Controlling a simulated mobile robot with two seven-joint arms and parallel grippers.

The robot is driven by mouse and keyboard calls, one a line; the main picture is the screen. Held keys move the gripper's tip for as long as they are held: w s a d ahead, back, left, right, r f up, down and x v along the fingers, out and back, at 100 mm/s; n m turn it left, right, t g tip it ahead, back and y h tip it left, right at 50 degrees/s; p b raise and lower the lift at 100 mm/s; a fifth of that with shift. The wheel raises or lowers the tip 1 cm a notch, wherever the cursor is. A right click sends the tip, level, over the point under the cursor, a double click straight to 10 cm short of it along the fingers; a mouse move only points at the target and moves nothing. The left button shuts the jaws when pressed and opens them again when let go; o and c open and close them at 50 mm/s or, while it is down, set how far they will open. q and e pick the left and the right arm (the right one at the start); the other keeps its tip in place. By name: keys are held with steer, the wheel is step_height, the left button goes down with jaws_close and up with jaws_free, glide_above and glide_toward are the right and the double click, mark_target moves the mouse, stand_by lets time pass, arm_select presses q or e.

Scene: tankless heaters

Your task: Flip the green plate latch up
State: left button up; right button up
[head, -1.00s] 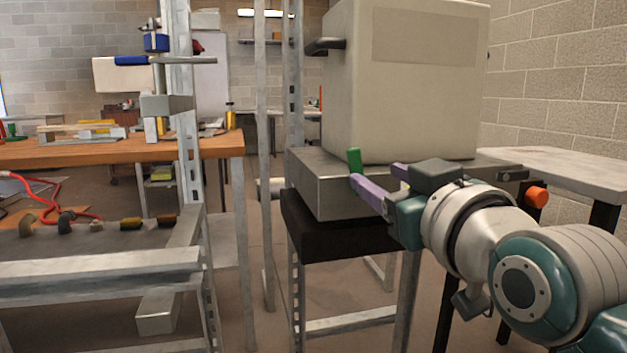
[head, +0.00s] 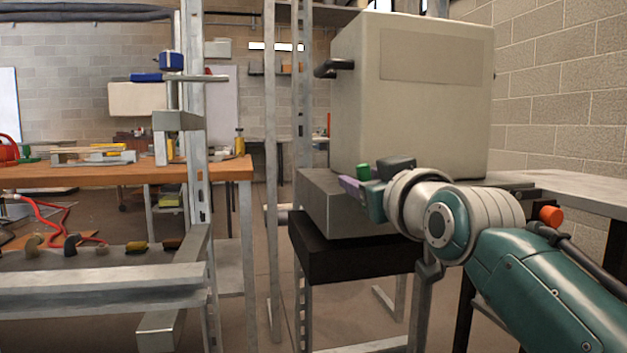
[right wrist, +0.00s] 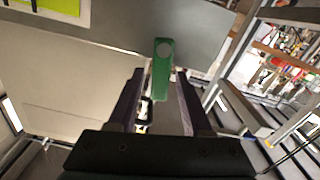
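The green plate latch (head: 362,172) stands at the top edge of a grey metal box (head: 330,205), below a large beige cabinet (head: 435,110). In the right wrist view the green plate (right wrist: 161,66) has a round hole near one end and lies between the tips of my two purple fingers. My right gripper (head: 350,185) is at the latch in the head view. In the right wrist view it (right wrist: 159,82) is open, with visible gaps beside the plate. I cannot tell whether a finger touches it. My left gripper is in neither view.
A black block (head: 345,258) supports the grey box. An orange knob (head: 551,216) is at the right, by a grey tabletop (head: 575,187). Metal uprights (head: 195,130) and a wooden workbench (head: 110,175) stand at the left. Open floor shows between.

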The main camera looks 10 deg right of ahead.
jaws_close()
stand_by(0.3)
steer(key=shift+d+r+m+p, duration=0.25)
steer(key=shift+m+p, duration=0.45)
steer(key=shift+p, duration=0.4)
steer(key=shift+d+f+m, duration=0.15)
steer(key=shift+d+m, duration=0.05)
steer(key=shift+m, duration=0.2)
steer(key=shift+f, duration=0.1)
steer(key=shift+o, duration=0.7)
jaws_free()
